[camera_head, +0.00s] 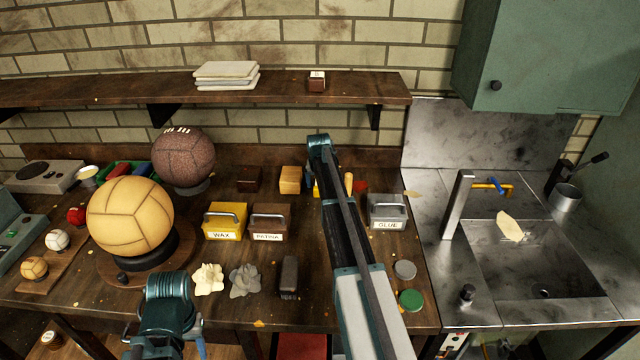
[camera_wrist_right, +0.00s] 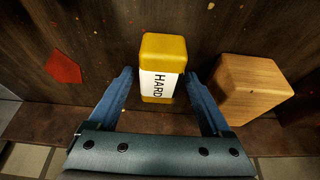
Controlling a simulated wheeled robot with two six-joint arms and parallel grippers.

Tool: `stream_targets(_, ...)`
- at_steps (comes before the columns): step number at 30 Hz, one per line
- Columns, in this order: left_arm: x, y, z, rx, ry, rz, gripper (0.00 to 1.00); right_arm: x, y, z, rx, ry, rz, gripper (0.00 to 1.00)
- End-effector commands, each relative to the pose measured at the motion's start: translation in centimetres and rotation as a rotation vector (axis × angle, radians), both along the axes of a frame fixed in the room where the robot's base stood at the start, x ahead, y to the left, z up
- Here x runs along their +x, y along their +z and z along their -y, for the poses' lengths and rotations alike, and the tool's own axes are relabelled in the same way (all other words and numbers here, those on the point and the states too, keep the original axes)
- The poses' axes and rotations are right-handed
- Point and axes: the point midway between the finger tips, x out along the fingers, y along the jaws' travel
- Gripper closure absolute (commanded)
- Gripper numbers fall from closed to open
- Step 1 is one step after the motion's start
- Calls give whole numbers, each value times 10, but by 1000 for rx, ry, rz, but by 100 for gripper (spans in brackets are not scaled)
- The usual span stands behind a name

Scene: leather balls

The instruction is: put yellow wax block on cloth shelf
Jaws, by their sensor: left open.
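The yellow block (camera_wrist_right: 163,50) has a white label reading HARD and stands upright on the bench in the right wrist view. My right gripper (camera_wrist_right: 159,76) is open, with one finger on each side of its near end; I cannot tell whether they touch it. In the head view my right arm hides most of the block, and a yellow sliver (camera_head: 316,189) shows beside the arm. The wall shelf (camera_head: 120,88) holds folded pale cloths (camera_head: 227,76). My left gripper (camera_head: 163,342) is open and empty at the bench's front edge.
A wooden block (camera_wrist_right: 250,88) stands close beside the yellow block. A small dark labelled block (camera_head: 317,82) sits on the shelf, with bare shelf between it and the cloths. WAX (camera_head: 222,222), PATINA (camera_head: 270,224) and GLUE (camera_head: 387,212) boxes stand on the bench.

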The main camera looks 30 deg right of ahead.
Motion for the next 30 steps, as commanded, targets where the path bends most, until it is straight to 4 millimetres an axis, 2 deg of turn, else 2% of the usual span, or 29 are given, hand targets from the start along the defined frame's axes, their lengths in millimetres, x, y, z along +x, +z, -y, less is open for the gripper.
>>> stream_targets(10, 0, 1, 0, 0, 0, 0, 50, 0, 1, 0, 0, 0, 0, 14)
stream_targets(16, 0, 11, 0, 0, 0, 0, 50, -2, 11, -1, 0, 0, 0, 14)
stream_targets(23, 0, 38, 0, 0, 0, 0, 50, -11, 38, -7, 0, 0, 0, 14)
stream_targets(30, 0, 74, 0, 0, 0, 0, 50, -24, 74, -14, 0, 0, 0, 14)
